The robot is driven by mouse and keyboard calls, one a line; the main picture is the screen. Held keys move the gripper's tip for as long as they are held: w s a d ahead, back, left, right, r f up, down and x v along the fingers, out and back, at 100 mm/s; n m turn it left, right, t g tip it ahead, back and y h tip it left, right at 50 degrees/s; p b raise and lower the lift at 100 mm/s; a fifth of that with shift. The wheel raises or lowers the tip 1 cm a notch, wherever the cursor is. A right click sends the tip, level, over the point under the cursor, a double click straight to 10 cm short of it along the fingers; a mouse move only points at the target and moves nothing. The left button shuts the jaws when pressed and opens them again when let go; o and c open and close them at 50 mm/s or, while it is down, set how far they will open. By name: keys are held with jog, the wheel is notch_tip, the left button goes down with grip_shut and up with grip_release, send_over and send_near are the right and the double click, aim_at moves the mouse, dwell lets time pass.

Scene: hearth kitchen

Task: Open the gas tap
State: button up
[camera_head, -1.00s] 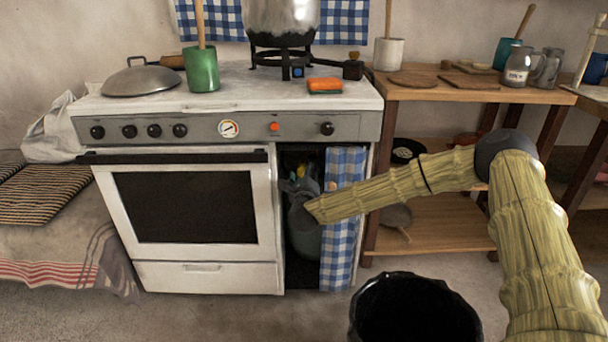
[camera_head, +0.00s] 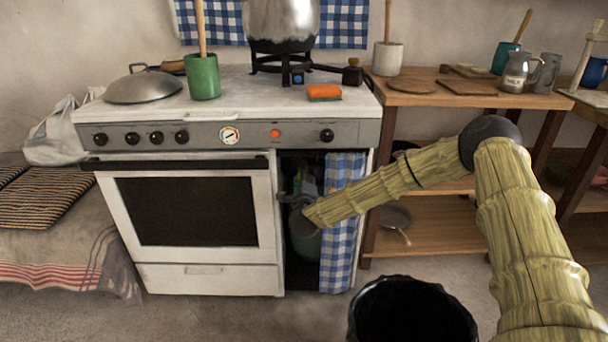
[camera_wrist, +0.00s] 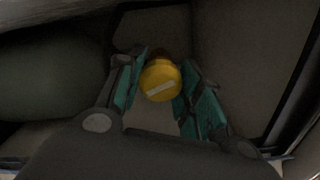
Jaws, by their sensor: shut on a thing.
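The gas tap shows in the wrist view as a round yellow knob (camera_wrist: 160,84) with a pale bar across it, slightly tilted up to the right. My gripper (camera_wrist: 160,88) is shut on it, with the teal finger pads on its left and right sides. In the head view my gripper (camera_head: 298,192) is inside the open compartment at the right of the stove, partly hidden by my arm. The grey-green gas cylinder (camera_head: 305,245) stands below it in that compartment. The tap cannot be made out clearly in the head view.
A blue checked curtain (camera_head: 341,240) hangs at the compartment's right side, close to my arm. The white stove (camera_head: 208,277) is to the left, and a wooden shelf (camera_head: 440,246) to the right. A black bin (camera_head: 411,315) stands on the floor in front.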

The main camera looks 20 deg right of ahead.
jog(key=n+p, duration=0.1)
jog(key=n, duration=0.1)
jog(key=n+p, duration=0.2)
jog(key=shift+r+n, duration=0.2)
jog(key=shift+n, duration=0.2)
jog(key=n+p, duration=0.2)
jog(key=n, duration=0.1)
jog(key=shift+n+p, duration=0.3)
jog(key=n+p, duration=0.2)
jog(key=n, duration=0.2)
jog(key=shift+f+n, duration=0.1)
jog(key=shift+n, duration=0.2)
jog(key=shift+f+n+p, duration=0.1)
jog(key=shift+n+p, duration=0.3)
jog(key=shift+n, duration=0.1)
jog(key=o, duration=1)
jog(key=shift+o, duration=0.2)
jog(key=shift+s, duration=0.1)
jog(key=v, duration=1.2)
